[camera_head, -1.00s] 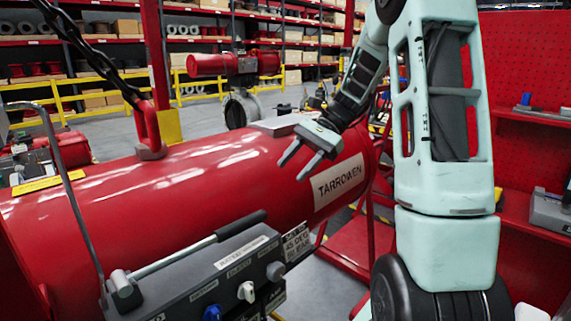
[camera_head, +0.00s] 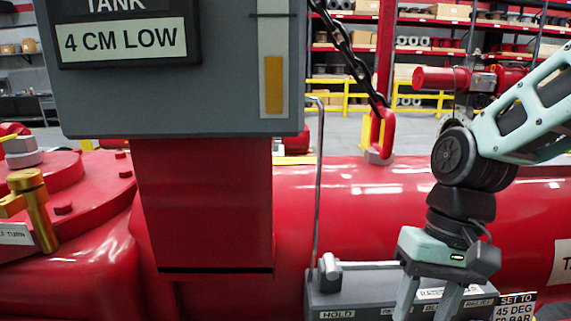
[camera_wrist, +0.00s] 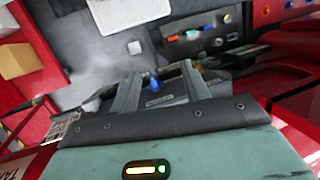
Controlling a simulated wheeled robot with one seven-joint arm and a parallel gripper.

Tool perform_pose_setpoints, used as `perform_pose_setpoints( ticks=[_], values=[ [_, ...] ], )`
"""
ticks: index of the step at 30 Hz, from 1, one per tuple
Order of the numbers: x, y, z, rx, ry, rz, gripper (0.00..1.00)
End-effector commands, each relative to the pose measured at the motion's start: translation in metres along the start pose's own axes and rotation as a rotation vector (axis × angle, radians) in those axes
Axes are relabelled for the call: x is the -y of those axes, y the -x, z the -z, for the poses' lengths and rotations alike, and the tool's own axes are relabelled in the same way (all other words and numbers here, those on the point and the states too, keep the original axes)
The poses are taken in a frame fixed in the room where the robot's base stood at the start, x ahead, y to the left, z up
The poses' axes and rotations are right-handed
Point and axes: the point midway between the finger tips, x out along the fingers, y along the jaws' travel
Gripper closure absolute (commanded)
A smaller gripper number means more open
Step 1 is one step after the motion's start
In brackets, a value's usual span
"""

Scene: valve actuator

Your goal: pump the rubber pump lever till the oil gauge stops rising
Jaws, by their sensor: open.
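The pump lever's grey pivot (camera_head: 328,272) shows on the grey control box (camera_head: 350,293) in the head view. The lever's rod and black rubber grip are not clearly visible there; my gripper covers part of that area. My gripper (camera_head: 428,297) points down over the box, fingers apart, with nothing seen held between them. In the wrist view my open gripper (camera_wrist: 160,76) has a blue knob (camera_wrist: 152,84) showing between its fingers. The gauge (camera_head: 273,85) is a pale strip with an amber column, on the grey panel above; its top is cut off.
The large red tank (camera_head: 345,190) lies behind the box. A thin bent metal rod (camera_head: 319,180) rises beside the pivot. A chain with a red shackle (camera_head: 378,135) hangs behind. A brass valve (camera_head: 35,205) stands at left. A sign (camera_head: 122,40) reads "4 CM LOW".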

Motion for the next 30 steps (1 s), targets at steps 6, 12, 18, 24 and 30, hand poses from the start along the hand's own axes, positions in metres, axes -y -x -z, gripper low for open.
perform_pose_setpoints(
  ticks=[6,12,18,24,30],
  values=[
    [0.037,-0.035,-0.056,-0.100,0.499,-0.163,0.54],
    [0.046,-0.047,-0.077,-0.146,0.707,-0.213,0.54],
    [0.047,-0.048,-0.079,-0.151,0.728,-0.217,0.54],
    [0.047,-0.048,-0.079,-0.150,0.725,-0.216,0.54],
    [0.047,-0.048,-0.079,-0.150,0.724,-0.216,0.54]
  ],
)
